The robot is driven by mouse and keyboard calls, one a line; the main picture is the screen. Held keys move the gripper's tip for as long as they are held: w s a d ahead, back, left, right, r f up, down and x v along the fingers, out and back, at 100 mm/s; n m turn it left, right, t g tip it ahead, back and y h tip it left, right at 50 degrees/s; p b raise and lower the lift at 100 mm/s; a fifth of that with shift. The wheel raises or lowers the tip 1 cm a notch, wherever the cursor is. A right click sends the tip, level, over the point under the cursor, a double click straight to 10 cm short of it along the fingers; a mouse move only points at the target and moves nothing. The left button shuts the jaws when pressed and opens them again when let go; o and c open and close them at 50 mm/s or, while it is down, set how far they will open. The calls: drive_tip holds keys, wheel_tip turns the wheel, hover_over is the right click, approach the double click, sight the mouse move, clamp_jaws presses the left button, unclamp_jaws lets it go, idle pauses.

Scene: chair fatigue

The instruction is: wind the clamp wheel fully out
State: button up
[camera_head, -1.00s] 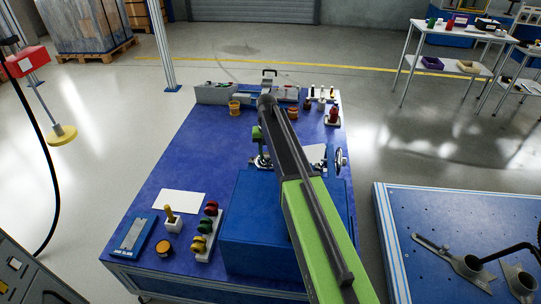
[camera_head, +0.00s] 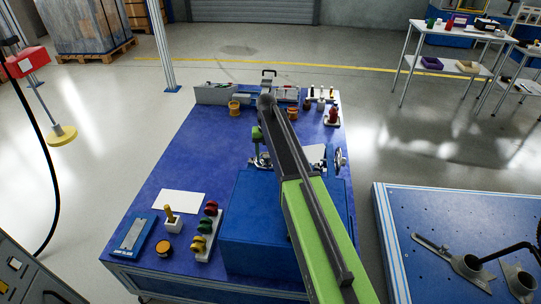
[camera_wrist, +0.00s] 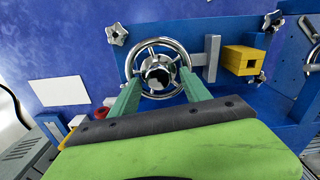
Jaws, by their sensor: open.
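The chrome clamp wheel (camera_wrist: 182,52) shows nearly face-on in the wrist view, with its rim, spokes and a dark hub. My gripper (camera_wrist: 160,82) is open, one teal finger at the lower left of the wheel and one at the lower right. The fingertips overlap the rim in the picture; I cannot tell whether they touch it. In the head view my arm hides much of the fixture. A chrome handwheel (camera_head: 340,160) stands at the fixture's right edge there; I cannot tell whether it is the same wheel.
A yellow block (camera_wrist: 240,60) and star knobs (camera_wrist: 117,34) sit near the wheel. A white sheet (camera_head: 180,201) and a holder of coloured pieces (camera_head: 207,232) lie on the blue table (camera_head: 205,150). A large blue box (camera_head: 250,230) stands at the front. The table's left middle is clear.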

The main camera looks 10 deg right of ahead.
sight(267, 156)
drive_tip(key=shift+r, duration=0.15)
wheel_tip(267, 156, up, 17)
drive_tip(key=p, duration=1.7)
